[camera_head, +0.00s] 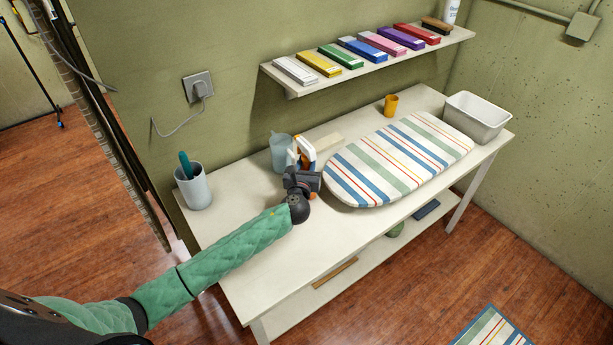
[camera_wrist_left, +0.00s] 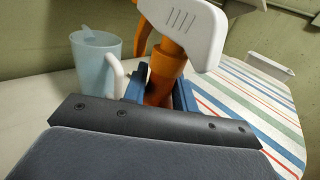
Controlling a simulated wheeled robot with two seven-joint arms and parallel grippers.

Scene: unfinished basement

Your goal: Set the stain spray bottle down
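The stain spray bottle (camera_head: 306,150), orange with a white spray head, is upright over the white table, just left of the striped ironing board. My left gripper (camera_head: 303,178) reaches it from the front and hides most of its body. In the left wrist view, the blue fingers (camera_wrist_left: 160,92) are shut around the orange body of the bottle (camera_wrist_left: 170,62), one on each side. The bottle's base is hidden, so I cannot tell whether it touches the tabletop. My right gripper is in neither view.
A translucent blue jug (camera_head: 281,152) stands close behind and left of the bottle. The striped ironing board (camera_head: 400,158) lies to the right. A grey cup (camera_head: 195,190) is at the table's left end. The white tabletop (camera_head: 245,175) is bare between cup and jug.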

